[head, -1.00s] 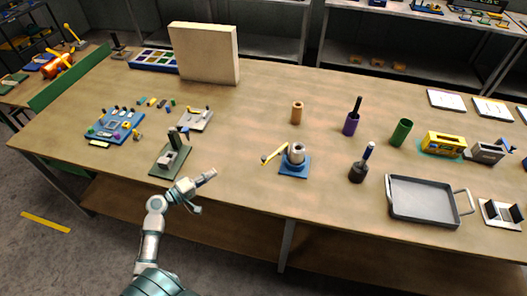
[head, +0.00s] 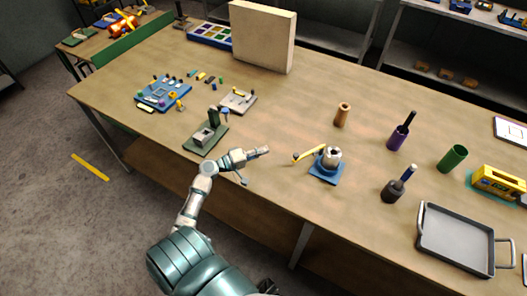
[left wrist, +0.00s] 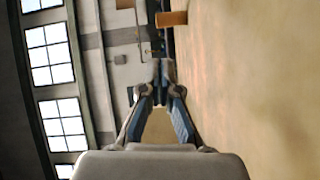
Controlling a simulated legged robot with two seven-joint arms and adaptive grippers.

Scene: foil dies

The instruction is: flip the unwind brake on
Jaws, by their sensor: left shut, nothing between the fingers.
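A device on a blue base (head: 326,172) with a silver cylinder (head: 331,156) stands near the table's front edge, right of the middle in the head view. A yellow lever (head: 308,154) sticks out from it to the left; it looks like the unwind brake, though this is unlabelled. My left gripper (head: 264,151) is shut and empty, left of the lever and apart from it, over the front part of the table. In the left wrist view the fingertips (left wrist: 161,66) meet. My right gripper is not in view.
A green stand (head: 206,138) is left of my gripper. A brown cylinder (head: 342,115) stands behind the device, and a dark pot with a blue handle (head: 393,190) is to its right. A grey tray (head: 455,240) lies at the right. Bare tabletop lies between gripper and lever.

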